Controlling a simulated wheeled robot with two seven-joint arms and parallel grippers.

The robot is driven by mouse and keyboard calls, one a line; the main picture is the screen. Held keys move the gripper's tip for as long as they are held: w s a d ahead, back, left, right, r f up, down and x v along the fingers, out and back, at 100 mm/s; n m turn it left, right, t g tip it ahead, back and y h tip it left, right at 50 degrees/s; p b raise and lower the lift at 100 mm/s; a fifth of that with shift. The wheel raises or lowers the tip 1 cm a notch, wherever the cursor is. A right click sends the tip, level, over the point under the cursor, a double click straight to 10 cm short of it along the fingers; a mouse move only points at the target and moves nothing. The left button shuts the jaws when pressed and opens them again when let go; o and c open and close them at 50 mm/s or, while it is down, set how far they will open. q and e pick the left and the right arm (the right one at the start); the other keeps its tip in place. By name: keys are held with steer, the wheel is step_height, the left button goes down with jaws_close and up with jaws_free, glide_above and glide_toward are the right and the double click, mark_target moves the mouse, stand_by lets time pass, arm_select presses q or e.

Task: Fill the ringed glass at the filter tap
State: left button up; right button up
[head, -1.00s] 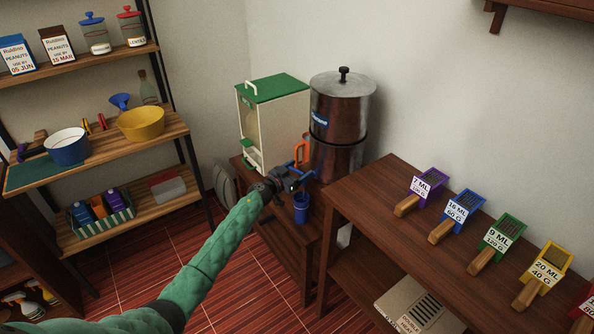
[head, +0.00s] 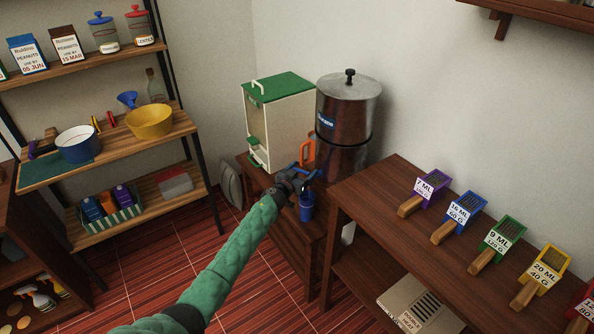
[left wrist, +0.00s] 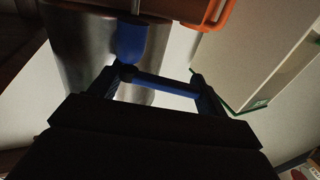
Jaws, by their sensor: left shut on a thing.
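The steel filter urn (head: 345,110) stands on a low wooden stand. My left gripper (head: 302,180) is in front of its lower part. In the left wrist view, a blue bar (left wrist: 165,88) lies between the fingers, and my left gripper (left wrist: 155,90) is shut on it; it looks like part of the tap. A blue rounded piece (left wrist: 131,42) on a metal rod is just beyond. A blue glass (head: 306,207) stands upright below the gripper, apart from it. I cannot make out a ring or water in it. My right gripper is out of view.
A green-lidded dispenser (head: 278,110) stands left of the urn, with an orange handle-like thing (head: 307,148) between. A wooden table (head: 375,200) with several labelled scoops is close on the right. Shelves (head: 110,150) stand left. The red floor between is clear.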

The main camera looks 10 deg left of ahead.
arm_select(q)
steer(key=shift+w+a+r, duration=0.1)
steer(key=shift+a, duration=0.4)
steer(key=o, duration=1)
steer(key=shift+o, duration=1.1)
steer(key=shift+a, duration=0.15)
steer(key=shift+d, duration=0.25)
steer(key=shift+s, duration=0.2)
